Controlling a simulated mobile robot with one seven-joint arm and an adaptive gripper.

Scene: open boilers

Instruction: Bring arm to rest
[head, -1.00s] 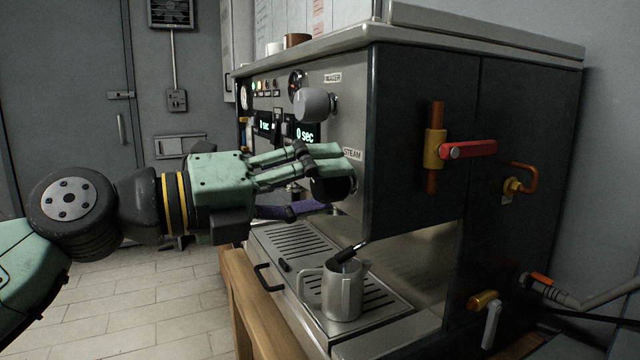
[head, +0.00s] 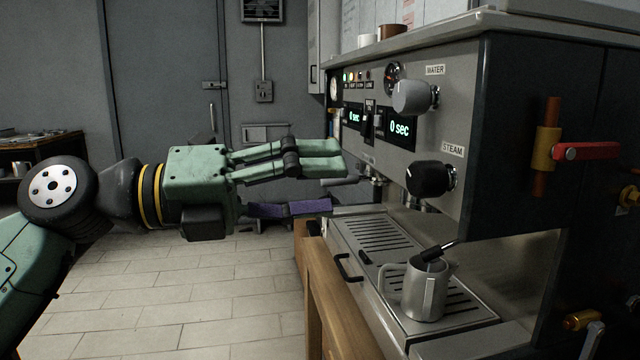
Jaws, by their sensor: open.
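My gripper (head: 338,183) is a green hand with two upper fingers and a purple-padded lower finger. It is open and empty, stretched out level to the left of the espresso machine (head: 560,90). Its fingertips are apart from the black steam knob (head: 430,179) and the grey water knob (head: 415,96) on the machine's front. A metal pitcher (head: 425,290) stands upright on the drip tray (head: 395,325), below and to the right of the gripper. A black-tipped steam wand (head: 436,252) reaches down into or over its mouth; I cannot tell which.
A wooden counter edge (head: 335,305) runs beneath the machine. A red-handled valve (head: 585,151) is on its dark side. Cups (head: 392,31) stand on top. Tiled floor (head: 190,300) lies clear below my arm. A dark table (head: 35,160) stands at the far left.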

